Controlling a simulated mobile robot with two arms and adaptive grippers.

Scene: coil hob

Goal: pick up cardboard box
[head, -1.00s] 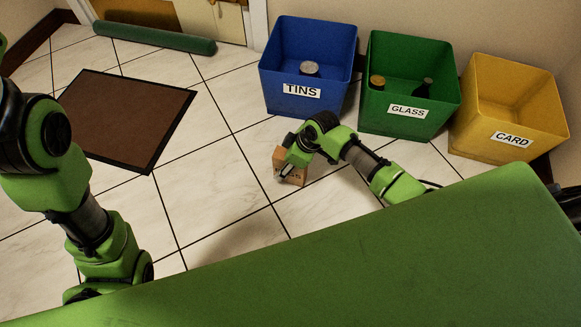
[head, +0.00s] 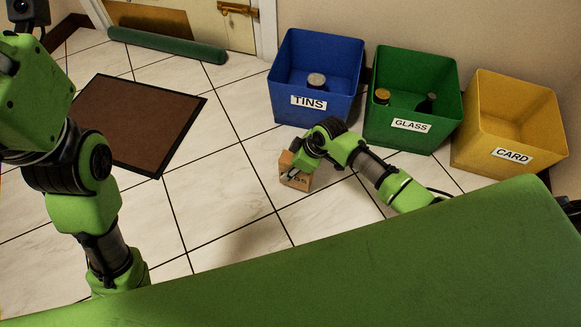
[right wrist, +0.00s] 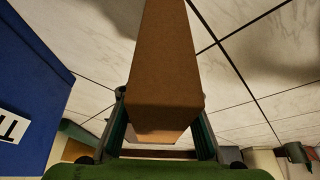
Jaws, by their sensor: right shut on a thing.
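A small brown cardboard box (head: 296,181) is at the tiled floor in front of the blue bin in the head view. My right gripper (right wrist: 160,125) is shut on the box (right wrist: 165,65), with one finger on each side of it in the right wrist view. In the head view my right arm partly hides the box, and I cannot tell whether it touches the floor. My left arm shows at the left, but its gripper jaws are not clearly in view.
A blue TINS bin (head: 340,108), a green GLASS bin (head: 436,137) and a yellow CARD bin (head: 478,160) stand along the wall. Tins and a bottle are in the first two; the yellow one looks empty. A brown mat (head: 130,150) lies left, a green roll (head: 165,45) by the door.

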